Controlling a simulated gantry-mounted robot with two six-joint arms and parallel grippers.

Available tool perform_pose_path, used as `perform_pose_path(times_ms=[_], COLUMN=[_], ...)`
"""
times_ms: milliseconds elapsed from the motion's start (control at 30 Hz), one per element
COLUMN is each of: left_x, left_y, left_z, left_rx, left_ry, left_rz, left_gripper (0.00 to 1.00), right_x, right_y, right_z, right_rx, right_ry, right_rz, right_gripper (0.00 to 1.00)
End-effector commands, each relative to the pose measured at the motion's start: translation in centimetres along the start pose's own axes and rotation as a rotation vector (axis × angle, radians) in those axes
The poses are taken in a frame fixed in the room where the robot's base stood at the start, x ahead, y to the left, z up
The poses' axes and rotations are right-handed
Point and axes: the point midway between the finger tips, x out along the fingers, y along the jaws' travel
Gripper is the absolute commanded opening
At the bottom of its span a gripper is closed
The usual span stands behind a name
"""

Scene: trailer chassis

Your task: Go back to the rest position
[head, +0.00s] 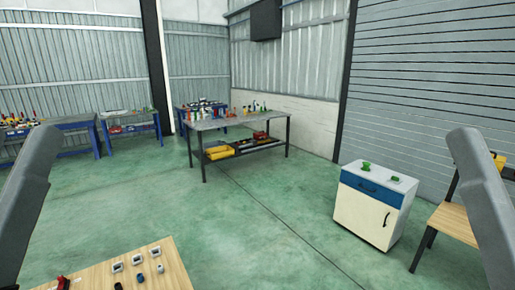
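Grey links of my two arms show at the left and right edges of the head view. Both rise upright at the sides, apart from every table and cabinet. My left gripper and my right gripper are both outside the picture, so their fingers are hidden. A wooden table (178,272) is at the bottom left, with small grey-white blocks (137,260), a small dark part (140,278) and a red part (63,282) on it.
A white cabinet (362,212) with a blue drawer and green parts (366,166) on top stands at right. A wooden bench (455,220) is beside it. A grey workbench (235,122) with tools stands at the back. The green floor (240,220) between is clear.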

Motion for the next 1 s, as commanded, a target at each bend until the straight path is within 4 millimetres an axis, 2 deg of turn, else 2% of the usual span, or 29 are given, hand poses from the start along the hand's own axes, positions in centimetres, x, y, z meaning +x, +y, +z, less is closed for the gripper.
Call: perform_pose_path(times_ms=[33, 400, 500, 633, 1000], left_x=[3.8, 17.0, 19.7, 21.1, 20.7], left_y=[0.0, -0.1, -0.1, -0.1, -0.1], left_z=[-3.5, -15.6, -18.2, -19.5, -19.1], left_rx=[0.0, 0.0, 0.0, 0.0, 0.0], left_ry=[0.0, 0.0, 0.0, 0.0, -0.001], left_rz=[0.0, 0.0, 0.0, 0.0, 0.0], left_gripper=[0.57, 0.57, 0.57, 0.57, 0.57], right_x=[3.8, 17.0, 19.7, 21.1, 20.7], right_y=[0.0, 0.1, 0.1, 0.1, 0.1], right_z=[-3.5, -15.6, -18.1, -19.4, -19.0], right_rx=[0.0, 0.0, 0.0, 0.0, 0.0], right_ry=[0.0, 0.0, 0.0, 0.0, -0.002], right_rz=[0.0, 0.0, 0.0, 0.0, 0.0], right_gripper=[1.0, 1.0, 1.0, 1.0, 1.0])
